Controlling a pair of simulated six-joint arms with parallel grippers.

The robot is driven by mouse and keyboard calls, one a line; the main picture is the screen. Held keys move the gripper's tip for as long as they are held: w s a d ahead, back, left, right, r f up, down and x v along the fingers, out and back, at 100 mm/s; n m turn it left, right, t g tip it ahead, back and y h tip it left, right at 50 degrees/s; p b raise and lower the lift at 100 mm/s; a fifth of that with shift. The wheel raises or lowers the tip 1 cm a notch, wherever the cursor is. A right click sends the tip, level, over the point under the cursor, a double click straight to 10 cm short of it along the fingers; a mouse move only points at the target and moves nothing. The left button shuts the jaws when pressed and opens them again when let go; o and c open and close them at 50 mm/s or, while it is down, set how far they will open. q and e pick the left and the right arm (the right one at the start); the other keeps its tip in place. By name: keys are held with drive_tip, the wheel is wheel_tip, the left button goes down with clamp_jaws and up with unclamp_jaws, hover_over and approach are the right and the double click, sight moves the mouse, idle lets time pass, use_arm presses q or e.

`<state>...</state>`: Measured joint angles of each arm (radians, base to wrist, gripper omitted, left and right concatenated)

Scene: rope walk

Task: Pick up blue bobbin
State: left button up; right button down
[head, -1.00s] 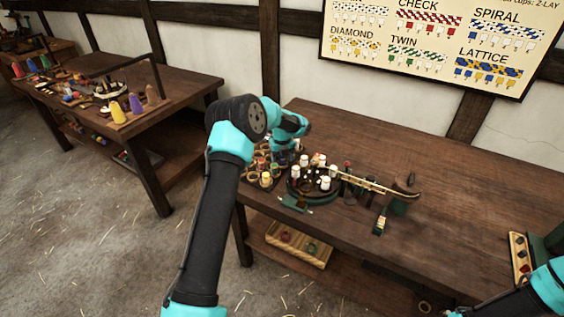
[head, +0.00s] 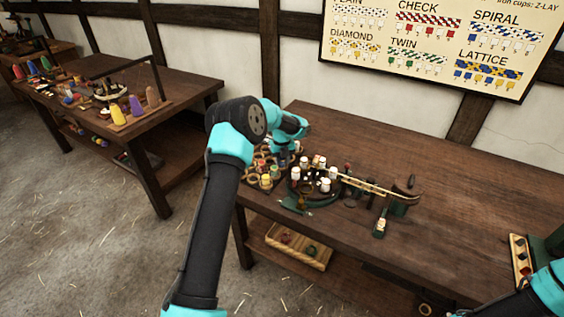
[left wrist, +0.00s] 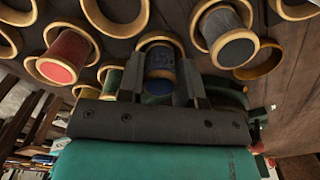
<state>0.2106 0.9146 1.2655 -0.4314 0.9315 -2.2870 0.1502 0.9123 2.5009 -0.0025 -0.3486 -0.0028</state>
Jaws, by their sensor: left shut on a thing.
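The blue bobbin (left wrist: 159,62) is dark blue with a pale wooden rim and shows in the left wrist view between the two fingers of my left gripper (left wrist: 160,88). The gripper is shut on it. A wooden ring shows around the bobbin's far end; I cannot tell whether the bobbin still sits in it. In the head view my left gripper (head: 277,158) is at the bobbin rack, partly hidden by my own arm, and the blue bobbin cannot be made out. Of my right side only the arm shows, at the lower right; its gripper is out of view.
The round braiding stand (head: 311,193) with white-topped bobbins is just right of the gripper.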

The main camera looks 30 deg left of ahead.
use_arm(q)
wheel_tip(320, 180, up, 10)
drive_tip(key=shift+f, duration=0.1)
idle(0.4)
